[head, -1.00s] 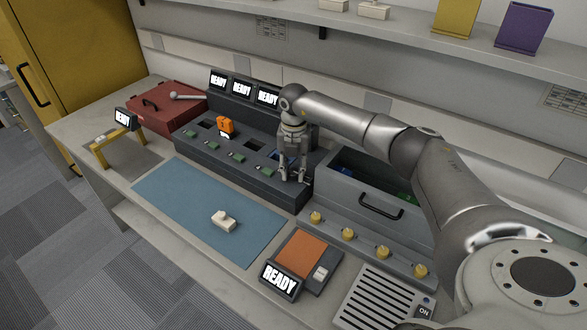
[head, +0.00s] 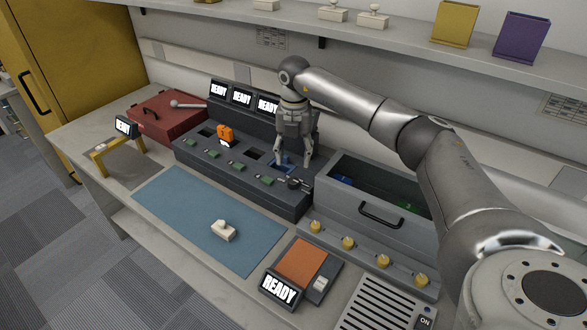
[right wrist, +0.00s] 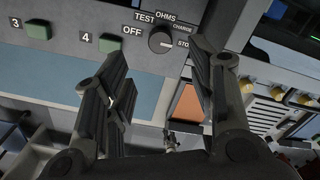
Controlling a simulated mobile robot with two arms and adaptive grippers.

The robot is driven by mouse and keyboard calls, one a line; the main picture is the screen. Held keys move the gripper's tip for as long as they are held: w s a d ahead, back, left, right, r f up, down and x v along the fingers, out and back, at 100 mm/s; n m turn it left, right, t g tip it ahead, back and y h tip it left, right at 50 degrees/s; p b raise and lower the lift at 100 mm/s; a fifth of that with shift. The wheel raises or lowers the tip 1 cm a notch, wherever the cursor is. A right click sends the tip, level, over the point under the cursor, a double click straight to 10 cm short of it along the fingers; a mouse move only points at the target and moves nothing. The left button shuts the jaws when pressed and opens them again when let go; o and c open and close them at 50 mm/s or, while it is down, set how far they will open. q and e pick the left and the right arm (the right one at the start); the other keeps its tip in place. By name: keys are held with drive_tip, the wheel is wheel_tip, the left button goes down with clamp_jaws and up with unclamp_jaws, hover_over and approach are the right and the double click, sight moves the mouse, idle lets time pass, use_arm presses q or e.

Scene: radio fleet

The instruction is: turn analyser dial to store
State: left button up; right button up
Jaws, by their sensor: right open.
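The analyser dial (head: 294,183) is a black round knob at the front right end of the dark charging console. In the right wrist view the dial (right wrist: 161,41) is ringed by the labels OFF, TEST, OHMS, CHARGE and a partly hidden STO. A pale mark on its face seems to point right, toward STO. My right gripper (head: 293,162) is open and empty, behind and above the dial and apart from it. In the right wrist view its open fingers (right wrist: 158,52) frame the dial from both sides. My left gripper is not in view.
The console (head: 200,153) holds an orange radio (head: 225,134) and something blue (head: 284,163) by my gripper. A grey bin (head: 345,205) stands right of the dial. A blue mat (head: 180,205) with a white piece (head: 223,231) lies in front. A shelf (head: 400,35) runs above.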

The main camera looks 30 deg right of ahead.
drive_tip(key=shift+r, duration=1.75)
drive_tip(key=shift+f, duration=0.1)
